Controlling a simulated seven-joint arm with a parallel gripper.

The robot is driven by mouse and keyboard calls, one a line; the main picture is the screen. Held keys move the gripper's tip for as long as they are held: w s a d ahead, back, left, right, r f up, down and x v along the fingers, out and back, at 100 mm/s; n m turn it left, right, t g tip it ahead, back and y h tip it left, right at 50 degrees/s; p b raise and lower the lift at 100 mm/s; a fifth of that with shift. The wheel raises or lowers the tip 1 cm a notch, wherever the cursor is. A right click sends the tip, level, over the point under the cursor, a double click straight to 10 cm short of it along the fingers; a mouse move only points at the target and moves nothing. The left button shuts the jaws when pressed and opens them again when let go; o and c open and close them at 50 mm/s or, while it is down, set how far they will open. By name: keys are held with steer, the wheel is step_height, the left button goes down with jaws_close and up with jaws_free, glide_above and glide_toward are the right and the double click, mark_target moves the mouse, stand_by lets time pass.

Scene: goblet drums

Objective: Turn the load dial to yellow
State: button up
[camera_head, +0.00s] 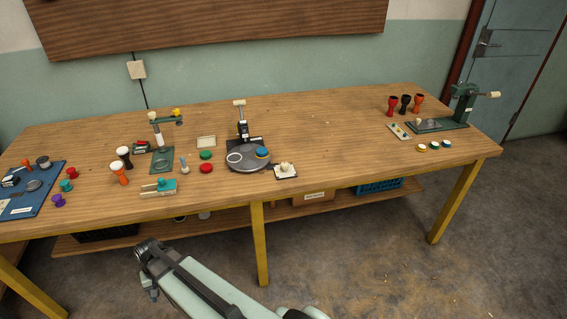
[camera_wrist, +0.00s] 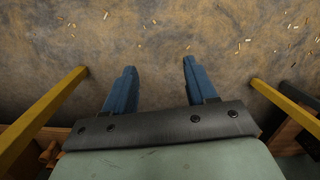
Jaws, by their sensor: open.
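A small cream knob on a square white plate with a dark edge, which looks like the load dial (camera_head: 286,168), sits near the front edge of the table, right of the round dark turntable. Its colour marks are too small to read, so I cannot tell where it points. My gripper (camera_wrist: 159,68) is open and empty, with its two blue fingers spread above bare floor in the wrist view. In the head view my arm is in front of the table, and my gripper is low and to the left of the dial, well apart from it. The dial is not in the wrist view.
A dark turntable (camera_head: 246,167) with a white ring and blue disc stands left of the dial. Red (camera_head: 206,168) and green (camera_head: 205,155) discs, a green stand (camera_head: 161,160) and goblet shapes lie farther left. The table right of the dial is mostly clear up to a green press (camera_head: 463,105).

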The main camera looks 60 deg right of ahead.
steer(key=w+d+r+m+t, duration=0.1)
steer(key=w+d+r+t, duration=0.15)
steer(key=w+r, duration=0.55)
steer(key=w+d+r+m+t, duration=0.1)
steer(key=w+d+r+m, duration=0.3)
steer(key=r, duration=0.6)
step_height(320, 180, up, 19)
steer(key=m+g+h, duration=0.3)
steer(key=m+h, duration=0.3)
steer(key=m, duration=0.1)
glide_above(285, 164)
steer(key=a, duration=0.6)
steer(key=x, duration=1.3)
steer(key=shift+w+d+f, duration=0.1)
steer(key=shift+w+d, duration=0.05)
steer(key=shift+d, duration=0.15)
steer(key=c, duration=1)
